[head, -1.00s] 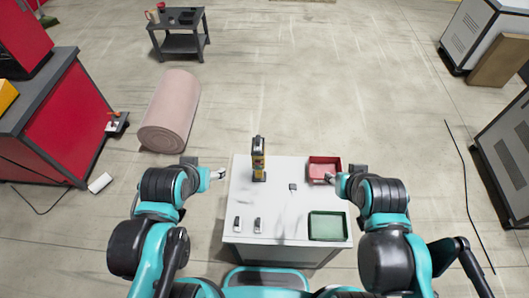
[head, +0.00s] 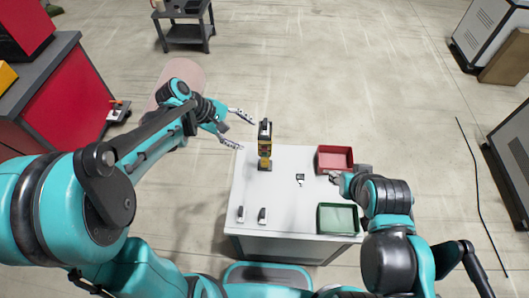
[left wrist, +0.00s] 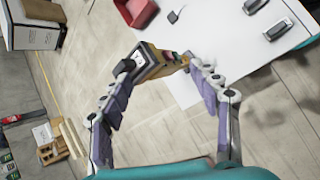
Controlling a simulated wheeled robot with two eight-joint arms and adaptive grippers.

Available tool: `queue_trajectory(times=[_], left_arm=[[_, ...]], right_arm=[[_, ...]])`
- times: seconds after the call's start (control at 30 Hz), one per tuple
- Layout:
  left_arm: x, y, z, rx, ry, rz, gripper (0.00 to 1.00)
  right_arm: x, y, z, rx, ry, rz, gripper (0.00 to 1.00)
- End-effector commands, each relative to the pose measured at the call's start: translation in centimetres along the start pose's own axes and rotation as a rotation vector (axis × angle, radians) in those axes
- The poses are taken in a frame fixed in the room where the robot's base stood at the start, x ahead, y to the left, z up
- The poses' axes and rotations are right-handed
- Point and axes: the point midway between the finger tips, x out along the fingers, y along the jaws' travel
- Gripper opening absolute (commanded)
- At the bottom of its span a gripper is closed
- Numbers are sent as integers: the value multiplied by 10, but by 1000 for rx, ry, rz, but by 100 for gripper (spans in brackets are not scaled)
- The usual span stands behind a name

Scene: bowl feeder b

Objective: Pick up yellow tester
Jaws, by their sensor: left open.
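The yellow tester (head: 265,146), a yellow and black upright device, stands near the back left of the white table (head: 280,210). My left gripper (head: 240,129) is open just left of the tester, fingers pointing toward it. In the left wrist view the tester (left wrist: 148,66) shows beyond and between the open fingertips of my left gripper (left wrist: 160,85); I cannot tell whether a fingertip touches it. My right gripper (head: 335,178) is by the table's right edge near the red tray; its fingers are too small to read.
A red tray (head: 335,171) and a green tray (head: 338,233) are on the table's right side. Two small dark-and-white devices (head: 241,214) (head: 262,216) lie at the front left, and a small dark item (head: 300,177) at the middle. A grey cart (head: 185,33) stands far behind.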

Motion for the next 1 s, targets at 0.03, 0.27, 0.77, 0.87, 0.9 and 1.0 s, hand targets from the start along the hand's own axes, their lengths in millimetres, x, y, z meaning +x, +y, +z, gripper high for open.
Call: queue_trajectory(times=[0.03, 0.27, 0.77, 0.87, 0.9, 1.0], left_arm=[[20, 2, -17, -78, -56, 11, 62], [75, 2, -58, -373, -302, 20, 62], [141, -31, -102, -660, -598, -38, 62], [151, -29, -95, -659, -599, -39, 62], [154, -29, -93, -659, -598, -38, 62], [161, -28, -89, -659, -597, -37, 62]], right_arm=[[10, 0, 7, 0, 0, 0, 40], [28, 0, 20, 0, 0, 0, 40], [50, 0, 36, 0, 0, 0, 40], [52, 0, 37, 0, 0, 0, 40], [53, 0, 38, 0, 0, 0, 40], [55, 0, 39, 0, 0, 0, 40]])
